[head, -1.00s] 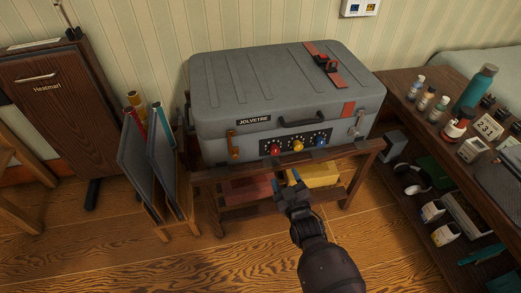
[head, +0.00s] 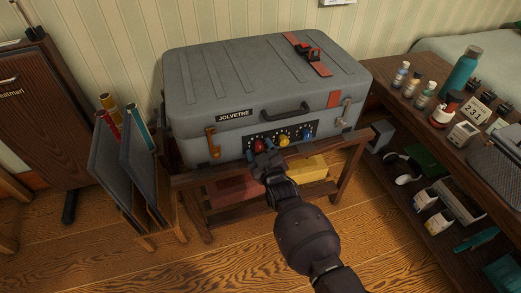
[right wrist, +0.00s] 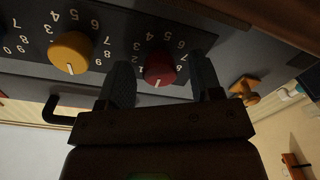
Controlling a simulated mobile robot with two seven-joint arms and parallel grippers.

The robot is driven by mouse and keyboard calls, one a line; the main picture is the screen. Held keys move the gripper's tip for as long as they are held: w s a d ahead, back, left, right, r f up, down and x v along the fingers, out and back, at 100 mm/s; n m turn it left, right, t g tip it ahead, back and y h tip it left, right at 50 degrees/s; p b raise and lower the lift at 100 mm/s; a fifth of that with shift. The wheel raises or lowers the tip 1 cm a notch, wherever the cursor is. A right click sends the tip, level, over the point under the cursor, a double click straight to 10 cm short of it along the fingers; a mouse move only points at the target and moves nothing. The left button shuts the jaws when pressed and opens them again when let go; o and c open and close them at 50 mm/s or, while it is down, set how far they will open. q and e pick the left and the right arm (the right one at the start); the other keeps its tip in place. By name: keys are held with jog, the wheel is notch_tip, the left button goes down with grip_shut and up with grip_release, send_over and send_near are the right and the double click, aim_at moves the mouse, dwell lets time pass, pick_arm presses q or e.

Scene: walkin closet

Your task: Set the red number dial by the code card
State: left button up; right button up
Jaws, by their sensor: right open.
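The red dial (head: 258,145) is on the dark number panel at the front of the grey suitcase (head: 215,152). In the right wrist view, which looks upside down, the red dial (right wrist: 160,68) has a white pointer line at its lower edge; some numerals around it are hidden by the fingers. My right gripper (head: 263,156) is open at the panel. Its two fingers (right wrist: 160,82) stand on either side of the red dial, with a gap visible on each side. My left gripper is out of view.
A yellow dial (head: 283,140) and a blue dial (head: 306,134) sit right of the red one. The suitcase rests on a wooden rack (head: 340,172). Grey upright panels (head: 138,165) stand to the left. The table (head: 385,95) with bottles is on the right.

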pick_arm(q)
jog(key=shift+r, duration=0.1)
pick_arm(e)
jog(key=shift+w, duration=0.2)
jog(key=c, duration=0.9)
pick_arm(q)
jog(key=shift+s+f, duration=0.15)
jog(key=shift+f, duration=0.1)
